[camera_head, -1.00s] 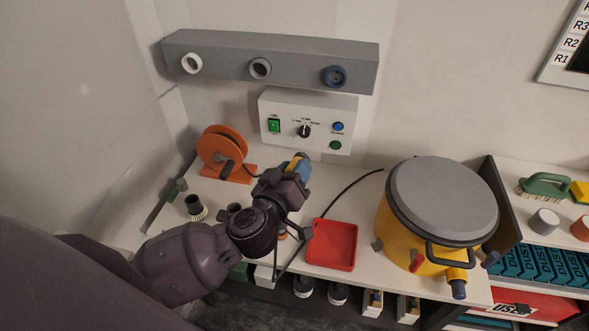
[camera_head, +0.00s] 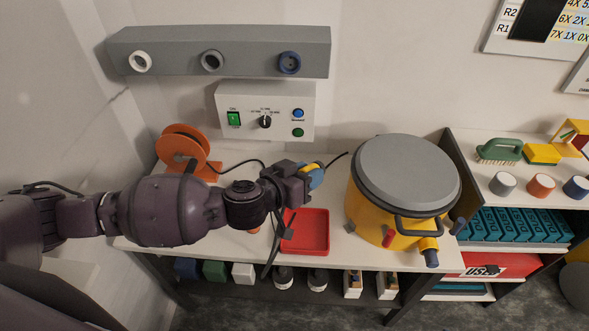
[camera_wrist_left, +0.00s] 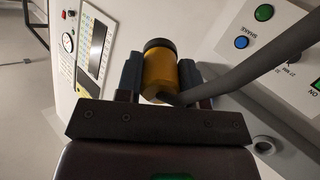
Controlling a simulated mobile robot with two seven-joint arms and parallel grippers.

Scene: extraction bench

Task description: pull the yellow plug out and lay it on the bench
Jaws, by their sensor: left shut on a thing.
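My left gripper (camera_head: 311,173) is shut on the yellow plug (camera_head: 308,168), in front of and to the right of the control box. In the left wrist view the yellow plug (camera_wrist_left: 160,74) sits between the two blue-grey fingers of the left gripper (camera_wrist_left: 161,78), its dark end pointing away from the palm. No socket touches that end there. The plug is clear of the bench (camera_head: 340,200), held above it; the exact height is hard to tell. A dark cable (camera_wrist_left: 250,70) crosses near the plug in that view. My right gripper is out of view.
A red tray (camera_head: 305,232) lies below the gripper. A yellow drum (camera_head: 370,212) with a grey lid stands close on the right. The control box (camera_head: 265,111) and a grey socket bar (camera_head: 180,55) are on the wall. An orange reel (camera_head: 185,145) stands left.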

